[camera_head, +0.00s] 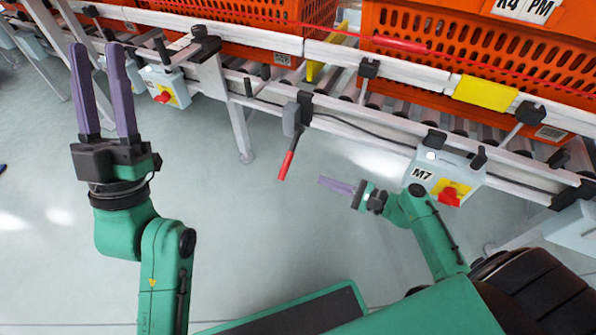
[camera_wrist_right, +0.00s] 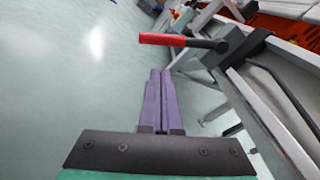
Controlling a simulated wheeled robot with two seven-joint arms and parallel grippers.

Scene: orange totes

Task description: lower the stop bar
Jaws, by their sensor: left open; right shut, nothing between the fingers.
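A lever with a red grip (camera_head: 287,164) hangs down and slightly left from a grey bracket (camera_head: 292,119) on the conveyor's front rail. A yellow bar (camera_head: 326,54), which looks like the stop bar, stands raised in the gap between two orange totes. My right gripper (camera_head: 324,182) is shut and empty, just right of the red grip and apart from it in the head view. In the right wrist view its closed fingers (camera_wrist_right: 160,74) point toward the red grip (camera_wrist_right: 162,39), which lies across the view beyond the tips. My left gripper (camera_head: 97,52) is open and empty at the far left.
Orange totes (camera_head: 480,45) stand on the roller conveyor, one marked K4 PM. A control box M7 (camera_head: 440,172) with a red knob hangs beside my right forearm. Another box (camera_head: 165,85) is near my left gripper. The floor below the rail is clear.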

